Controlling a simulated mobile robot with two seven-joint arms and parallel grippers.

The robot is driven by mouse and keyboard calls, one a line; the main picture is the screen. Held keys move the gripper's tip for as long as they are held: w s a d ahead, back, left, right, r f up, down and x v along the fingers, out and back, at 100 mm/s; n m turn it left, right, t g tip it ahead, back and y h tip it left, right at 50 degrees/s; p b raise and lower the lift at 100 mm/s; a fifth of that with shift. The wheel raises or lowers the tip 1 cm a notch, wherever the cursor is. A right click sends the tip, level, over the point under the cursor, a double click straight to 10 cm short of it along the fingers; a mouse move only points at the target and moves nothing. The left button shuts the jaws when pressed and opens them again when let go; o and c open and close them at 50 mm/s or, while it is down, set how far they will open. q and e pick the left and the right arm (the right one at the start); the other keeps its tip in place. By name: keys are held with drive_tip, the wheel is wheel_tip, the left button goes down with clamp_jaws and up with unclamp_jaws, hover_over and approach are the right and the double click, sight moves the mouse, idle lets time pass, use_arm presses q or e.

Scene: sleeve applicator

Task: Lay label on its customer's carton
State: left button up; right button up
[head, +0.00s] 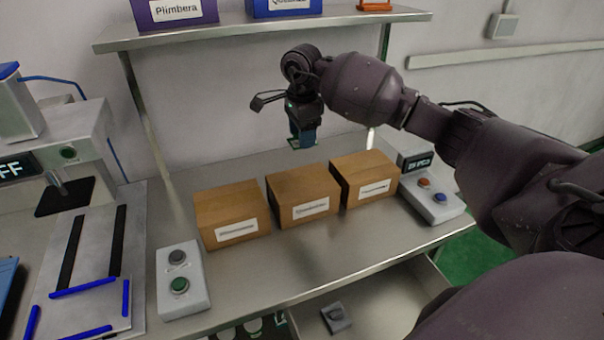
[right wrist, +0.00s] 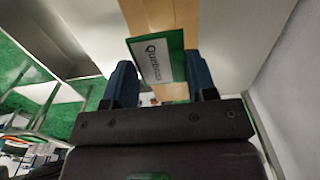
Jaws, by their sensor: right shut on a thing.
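My right gripper (head: 302,139) points down above the middle and right cartons, clear of them. It is shut on a green-edged label (right wrist: 158,58), whose white face carries a dark name starting with "Qu"; only a small part of the label shows in the head view. In the right wrist view the gripper (right wrist: 161,82) has the label between its two fingers. Three brown cartons stand in a row on the bench: left (head: 232,205), middle (head: 302,188) and right (head: 364,170). Each bears a white name strip on its front, too small to read. My left gripper is not in view.
A two-button box (head: 180,282) stands left of the cartons, and a console with a display (head: 432,200) stands right. A press-like machine (head: 70,140) is at the left. A shelf (head: 250,35) with named boxes hangs above. An open drawer (head: 385,290) is below.

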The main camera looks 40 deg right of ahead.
sight(302, 181)
wheel_tip(302, 181, down, 12)
idle(0.6)
drive_tip(key=shift+f+b, duration=0.1)
drive_tip(key=shift+b, duration=0.2)
drive_tip(key=o, duration=0.9)
wheel_tip(302, 181, up, 12)
drive_tip(key=shift+r, duration=0.15)
